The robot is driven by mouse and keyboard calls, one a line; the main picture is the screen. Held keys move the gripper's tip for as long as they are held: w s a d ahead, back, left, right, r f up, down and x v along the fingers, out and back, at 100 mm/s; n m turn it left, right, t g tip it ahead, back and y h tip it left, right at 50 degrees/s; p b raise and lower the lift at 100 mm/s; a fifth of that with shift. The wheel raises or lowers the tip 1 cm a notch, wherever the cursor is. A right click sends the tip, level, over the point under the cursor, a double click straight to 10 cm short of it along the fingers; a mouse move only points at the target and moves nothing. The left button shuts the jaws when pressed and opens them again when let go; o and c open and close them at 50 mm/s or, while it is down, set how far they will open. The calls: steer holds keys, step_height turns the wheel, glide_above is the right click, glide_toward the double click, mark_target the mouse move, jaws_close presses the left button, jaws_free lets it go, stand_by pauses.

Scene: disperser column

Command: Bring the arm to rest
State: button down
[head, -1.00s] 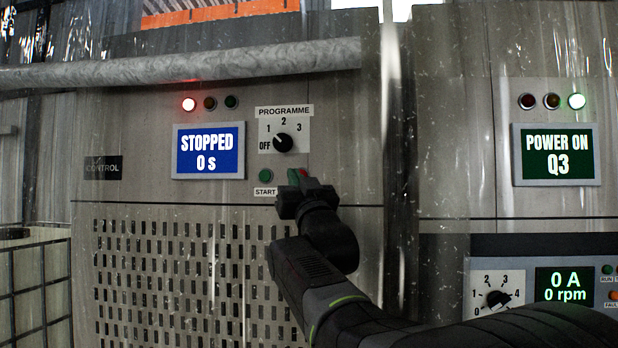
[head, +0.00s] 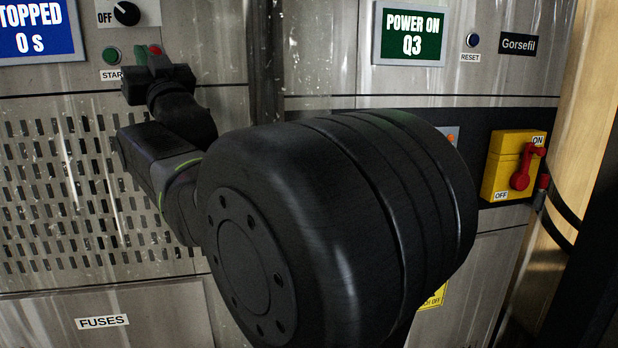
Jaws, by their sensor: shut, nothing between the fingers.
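My gripper (head: 147,52) is in the upper left of the head view, in front of the left panel, just right of the green START button (head: 111,55). Its fingers are shut with nothing between them, one showing green and one red at the tips. I cannot tell whether the fingertips touch the panel. My arm is stretched out from the lower middle, and its large black joint fills the centre of the view, hiding much of the right panel's lower part.
The blue display (head: 38,30) is cut off and reads "TOPPED 0 s". The programme knob (head: 126,13) points at OFF. The green display (head: 411,34) reads "POWER ON Q3". A yellow switch box (head: 513,165) with a red handle is at right, beside a light wooden post (head: 575,110).

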steer(key=s, duration=0.3)
steer(key=shift+d+b, duration=0.4)
